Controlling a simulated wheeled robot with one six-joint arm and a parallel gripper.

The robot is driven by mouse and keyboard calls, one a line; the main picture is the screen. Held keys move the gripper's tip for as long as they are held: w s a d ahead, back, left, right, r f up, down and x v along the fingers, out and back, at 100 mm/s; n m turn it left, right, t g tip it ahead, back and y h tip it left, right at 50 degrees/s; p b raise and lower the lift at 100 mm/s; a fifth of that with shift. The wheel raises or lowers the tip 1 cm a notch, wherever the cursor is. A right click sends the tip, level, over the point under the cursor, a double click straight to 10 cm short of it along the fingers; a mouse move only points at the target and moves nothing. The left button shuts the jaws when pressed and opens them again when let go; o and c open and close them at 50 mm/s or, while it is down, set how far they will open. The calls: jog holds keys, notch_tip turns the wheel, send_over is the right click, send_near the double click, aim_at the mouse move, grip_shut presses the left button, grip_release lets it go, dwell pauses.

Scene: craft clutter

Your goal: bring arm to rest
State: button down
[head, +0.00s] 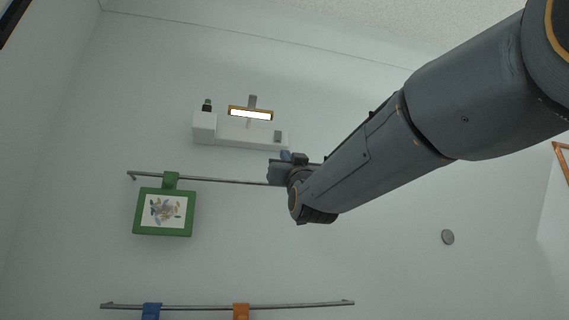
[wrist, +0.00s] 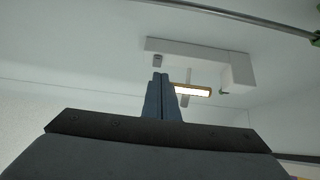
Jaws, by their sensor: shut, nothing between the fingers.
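My gripper (wrist: 161,82) shows in the wrist view with its two blue-grey fingers together and nothing between them. The fingers point up toward a white wall shelf. In the head view my arm reaches in from the upper right to the middle of the picture. There the gripper (head: 286,156) is small and mostly hidden behind the wrist. It appears in front of the wall, just below the shelf's right end in the picture.
The white shelf (head: 228,130) has a lit lamp (head: 250,113) above it. An upper rail (head: 225,180) bears a green-framed picture (head: 143,212). A lower rail (head: 200,306) bears a blue clip (head: 151,311) and an orange clip (head: 241,311). A round grey disc (head: 447,237) is on the wall.

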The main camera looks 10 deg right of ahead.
jog(key=w+f+g, duration=0.3)
jog(key=w+f, duration=0.1)
jog(key=f, duration=0.8)
jog(key=w+f+g, duration=0.3)
jog(key=f+g, duration=0.1)
jog(key=f, duration=0.7)
notch_tip(320, 180, down, 23)
jog(key=s+d+g, duration=0.2)
jog(key=s+g, duration=0.1)
jog(key=g, duration=0.3)
jog(key=s+d+f+g+h, duration=0.1)
jog(key=s+f+g, duration=0.4)
jog(key=s+f, duration=0.65)
jog(key=s+d+f+g, duration=0.1)
jog(key=s+f+g, duration=0.3)
jog(key=s+f, duration=0.8)
jog(key=s+f+g, duration=0.4)
jog(key=s+f, duration=0.4)
jog(key=shift+d+m, duration=0.35)
jog(key=shift+m, duration=0.05)
